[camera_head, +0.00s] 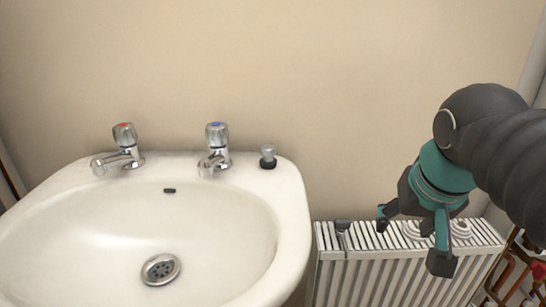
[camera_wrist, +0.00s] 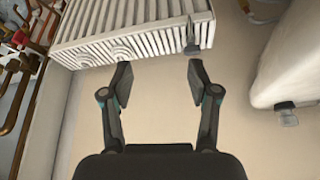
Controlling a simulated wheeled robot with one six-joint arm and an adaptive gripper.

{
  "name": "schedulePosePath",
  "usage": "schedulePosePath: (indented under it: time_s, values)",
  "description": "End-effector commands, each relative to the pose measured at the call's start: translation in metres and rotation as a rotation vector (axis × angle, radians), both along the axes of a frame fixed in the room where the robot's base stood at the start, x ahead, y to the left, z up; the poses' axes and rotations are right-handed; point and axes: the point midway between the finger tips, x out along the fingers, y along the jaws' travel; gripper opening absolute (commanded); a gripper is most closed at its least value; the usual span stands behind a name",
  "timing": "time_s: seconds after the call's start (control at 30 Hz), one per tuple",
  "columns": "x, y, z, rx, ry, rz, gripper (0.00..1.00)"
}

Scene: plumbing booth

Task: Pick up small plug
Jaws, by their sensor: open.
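A small plug-like piece (camera_head: 268,156) with a black base and a clear grey top stands upright on the sink's back right corner. It also shows at the right of the wrist view (camera_wrist: 286,114), beside the white sink edge. A dark-capped grey piece (camera_head: 342,226) sits at the left end of the radiator top; I cannot tell if it is a plug. It shows in the wrist view too (camera_wrist: 192,48). My gripper (camera_head: 412,240) is open and empty, over the radiator in the head view and right of both pieces. Its two fingers are spread in the wrist view (camera_wrist: 160,75).
The white sink (camera_head: 105,235) has a red-marked tap (camera_head: 124,150) and a blue-marked tap (camera_head: 215,150). White round pieces (camera_head: 461,229) lie on the radiator (camera_head: 400,275). Copper pipes (camera_wrist: 22,105) are at the wrist view's left. The wall above is clear.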

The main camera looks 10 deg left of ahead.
Motion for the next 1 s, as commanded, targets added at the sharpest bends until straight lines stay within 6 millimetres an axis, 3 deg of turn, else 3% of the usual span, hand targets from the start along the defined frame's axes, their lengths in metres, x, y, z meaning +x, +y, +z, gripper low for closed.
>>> schedulePosePath:
  time_s: [0.03,0.2,0.5,0.73,0.87,1.0]
  values:
    - [0.016,0.015,0.016,-0.002,0.007,0.01,0.6]
    - [0.053,0.064,0.066,-0.008,0.028,0.009,0.6]
    - [0.089,0.172,0.129,-0.015,0.046,-0.017,0.6]
    - [0.088,0.238,0.151,-0.009,0.049,-0.05,0.6]
    - [0.085,0.255,0.156,-0.007,0.048,-0.063,0.6]
    - [0.086,0.26,0.15,-0.006,0.05,-0.068,0.6]
